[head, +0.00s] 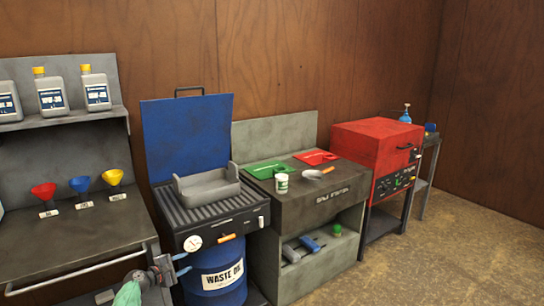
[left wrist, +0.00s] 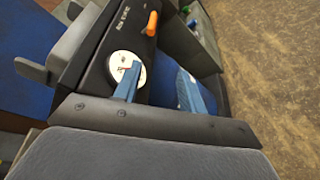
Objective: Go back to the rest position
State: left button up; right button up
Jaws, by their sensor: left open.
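My left gripper (head: 187,264) is low in the head view, in front of the grill-like station (head: 225,222) with the raised blue lid (head: 187,130). Its two blue fingers are apart, with nothing between them that I can see held. In the left wrist view the open fingers (left wrist: 162,90) point toward the station's black front panel, with the white dial (left wrist: 127,64) by one finger and the orange handle (left wrist: 152,23) beyond. The blue waste oil drum (head: 222,278) stands below and right of the gripper in the head view. My right gripper is not in view.
A grey bench (head: 75,238) with coloured funnels and a bottle shelf stands left. A grey tray (head: 207,187) sits on the station's slats. A sink-like station (head: 320,205) and a red cabinet (head: 378,150) stand right. The floor (head: 440,250) at the right is clear.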

pick_arm(q)
jog(key=s+d+r+m+g+y, duration=0.25)
jog(key=s+d+m, duration=0.25)
jog(key=s+m, duration=0.4)
jog(key=s+d+r+m+g+y, duration=0.1)
jog(key=s+d+m+g+y, duration=0.35)
jog(key=s+m, duration=0.5)
jog(key=s+d+f+g, duration=0.1)
jog(key=s+d+f, duration=0.2)
jog(key=s, duration=1.1)
jog(key=s+d+f+g, duration=0.1)
jog(key=s+d+f, duration=0.2)
jog(key=s+f, duration=0.4)
jog(key=s+d+f+g+y, duration=0.1)
jog(key=s+d+f+g, duration=0.1)
jog(key=s, duration=2)
notch_tip(320, 180, down, 3)
jog(key=shift+s+d+r, duration=0.1)
jog(key=shift+s+d, duration=0.25)
jog(key=shift+d, duration=0.3)
